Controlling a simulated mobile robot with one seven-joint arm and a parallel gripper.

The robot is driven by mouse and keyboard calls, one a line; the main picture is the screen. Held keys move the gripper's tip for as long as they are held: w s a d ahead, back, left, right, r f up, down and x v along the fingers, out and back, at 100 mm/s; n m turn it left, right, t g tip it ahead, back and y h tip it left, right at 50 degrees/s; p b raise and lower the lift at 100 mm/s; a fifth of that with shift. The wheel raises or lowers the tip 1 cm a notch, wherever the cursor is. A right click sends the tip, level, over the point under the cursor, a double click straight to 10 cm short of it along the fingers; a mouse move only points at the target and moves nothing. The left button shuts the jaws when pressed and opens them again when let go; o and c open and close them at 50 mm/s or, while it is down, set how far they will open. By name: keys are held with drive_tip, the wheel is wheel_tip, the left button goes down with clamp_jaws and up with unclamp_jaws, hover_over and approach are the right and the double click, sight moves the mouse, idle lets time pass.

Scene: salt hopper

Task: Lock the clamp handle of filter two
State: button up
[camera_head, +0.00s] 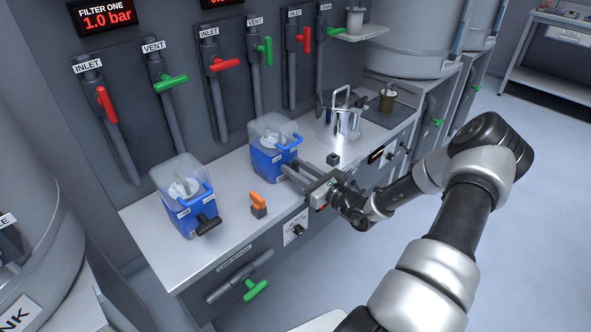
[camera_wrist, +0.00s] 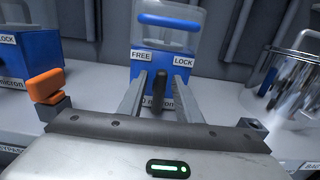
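The filter at mid-bench (camera_head: 268,165) is a blue housing with a clear top and a blue carry handle; it also shows in the wrist view (camera_wrist: 165,65). Its front has a FREE label (camera_wrist: 141,55) at left and a LOCK label (camera_wrist: 183,61) at right. A dark clamp handle (camera_wrist: 158,98) sticks out from the front, between and below the labels. My gripper (camera_wrist: 158,84) is open, with one finger on each side of that handle and visible gaps.
A similar blue filter (camera_head: 181,212) with a dark handle stands at left. An orange-topped piece (camera_head: 258,200) sits between the filters near the front edge. A dark block (camera_head: 333,158) and a shiny steel vessel (camera_head: 335,128) are at right. Pipes and valve levers line the back wall.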

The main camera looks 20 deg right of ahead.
drive_tip(key=shift+w, duration=0.1)
clamp_jaws()
drive_tip(key=shift+p, duration=0.3)
drive_tip(key=shift+r+m+p, duration=0.1)
drive_tip(key=shift+m+p, duration=0.7)
drive_tip(key=shift+m, duration=0.3)
drive_tip(key=m+p, duration=0.2)
drive_tip(key=m, duration=0.1)
drive_tip(key=shift+d, duration=0.2)
drive_tip(key=m, duration=0.2)
drive_tip(key=m+p, duration=0.1)
drive_tip(key=m, duration=0.1)
drive_tip(key=m+p, duration=0.1)
drive_tip(key=shift+w+d+f+m, duration=0.1)
drive_tip(key=shift+d+f+m, duration=0.1)
drive_tip(key=shift+f+m, duration=0.15)
drive_tip(key=m, duration=0.2)
drive_tip(key=m+p, duration=0.1)
drive_tip(key=m, duration=0.3)
drive_tip(key=shift+f+m, duration=0.25)
drive_tip(key=shift+f, duration=0.1)
